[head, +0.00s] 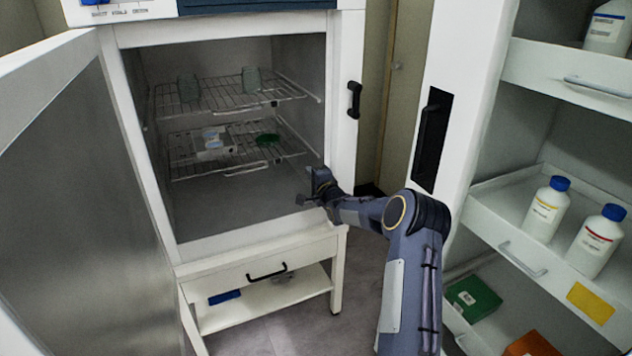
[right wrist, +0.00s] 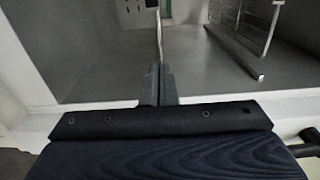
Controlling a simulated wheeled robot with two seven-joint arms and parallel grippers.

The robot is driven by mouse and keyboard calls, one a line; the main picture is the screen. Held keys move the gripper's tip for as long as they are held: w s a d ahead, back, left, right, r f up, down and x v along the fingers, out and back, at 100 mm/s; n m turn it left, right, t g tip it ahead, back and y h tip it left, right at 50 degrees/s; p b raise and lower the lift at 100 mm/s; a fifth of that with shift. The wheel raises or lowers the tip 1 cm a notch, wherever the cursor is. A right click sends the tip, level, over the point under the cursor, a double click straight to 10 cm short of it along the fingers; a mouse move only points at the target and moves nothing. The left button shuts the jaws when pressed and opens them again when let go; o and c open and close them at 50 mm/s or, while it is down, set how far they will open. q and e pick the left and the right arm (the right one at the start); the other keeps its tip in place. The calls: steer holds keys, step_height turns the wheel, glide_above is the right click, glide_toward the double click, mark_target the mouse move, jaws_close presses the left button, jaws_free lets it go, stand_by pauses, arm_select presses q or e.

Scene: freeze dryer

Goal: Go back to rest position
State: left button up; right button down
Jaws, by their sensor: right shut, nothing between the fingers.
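My right gripper (head: 303,199) is at the front right of the freeze dryer's open chamber, below the level of the lower rack. In the right wrist view its two fingers (right wrist: 158,86) are together with nothing between them. The right arm reaches up from the bottom of the head view, bent at the elbow. My left gripper does not show in either view.
The freeze dryer door (head: 80,200) stands open at left. Wire racks (head: 225,97) inside hold small items, including a green one (head: 267,138). A shelf unit with bottles (head: 547,208) stands at right, close to my right arm. A drawer (head: 262,262) is below the chamber.

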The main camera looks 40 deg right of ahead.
steer(key=shift+v, duration=1.7)
